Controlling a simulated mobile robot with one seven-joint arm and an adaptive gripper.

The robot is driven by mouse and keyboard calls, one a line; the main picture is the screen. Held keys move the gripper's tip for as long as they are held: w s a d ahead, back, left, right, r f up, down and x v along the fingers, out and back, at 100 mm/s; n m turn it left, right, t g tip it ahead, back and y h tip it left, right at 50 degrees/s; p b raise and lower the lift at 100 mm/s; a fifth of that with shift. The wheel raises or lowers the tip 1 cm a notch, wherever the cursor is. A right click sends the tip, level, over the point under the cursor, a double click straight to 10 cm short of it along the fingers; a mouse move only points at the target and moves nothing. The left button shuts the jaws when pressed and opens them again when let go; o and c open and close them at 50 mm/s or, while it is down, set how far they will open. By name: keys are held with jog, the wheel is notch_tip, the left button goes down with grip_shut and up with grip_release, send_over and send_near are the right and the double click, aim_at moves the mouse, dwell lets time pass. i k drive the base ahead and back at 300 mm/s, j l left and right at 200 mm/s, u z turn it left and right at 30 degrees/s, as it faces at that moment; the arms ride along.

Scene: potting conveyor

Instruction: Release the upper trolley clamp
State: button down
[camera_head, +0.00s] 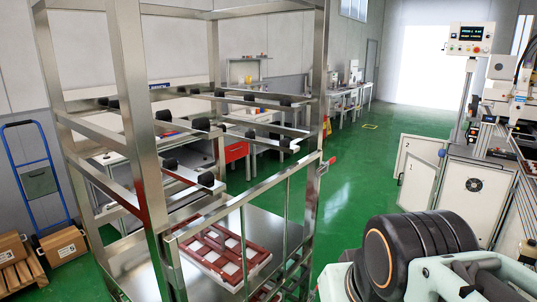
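The trolley (141,130) is a tall steel frame that fills the left and middle of the head view. A small clamp-like fitting with a red end (329,162) sticks out from its right front post, at the right end of a slanted front bar (250,193). I cannot tell for sure that this is the upper clamp, nor whether it is locked. My arm shows at the lower right, to the right of the trolley and apart from it in the picture. My gripper is not in view.
Black pads (201,124) sit on the trolley's upper rails. A red frame with pale squares (224,253) lies on its lower shelf. A machine (462,190) with a control panel (470,38) stands at the right. Green floor (375,150) is clear between trolley and machine.

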aim_at(332, 160)
jog(key=i+l+u, duration=0.1)
jog(key=u, duration=0.25)
jog(key=l+u, duration=0.1)
jog(key=u, duration=0.25)
jog(key=i+l+u, duration=0.1)
jog(key=u, duration=0.25)
jog(key=i+l+u, duration=0.1)
jog(key=l+u, duration=0.35)
jog(key=l, duration=0.3)
jog(key=l+u, duration=0.4)
jog(key=l, duration=0.3)
jog(key=l+u, duration=0.1)
jog(key=l, duration=0.3)
jog(key=k+l+u, duration=0.1)
jog(key=l, duration=0.25)
jog(key=k+l, duration=0.1)
jog(key=l, duration=1.25)
jog(key=k+l, duration=0.15)
jog(key=l, duration=0.5)
jog(key=k, duration=0.2)
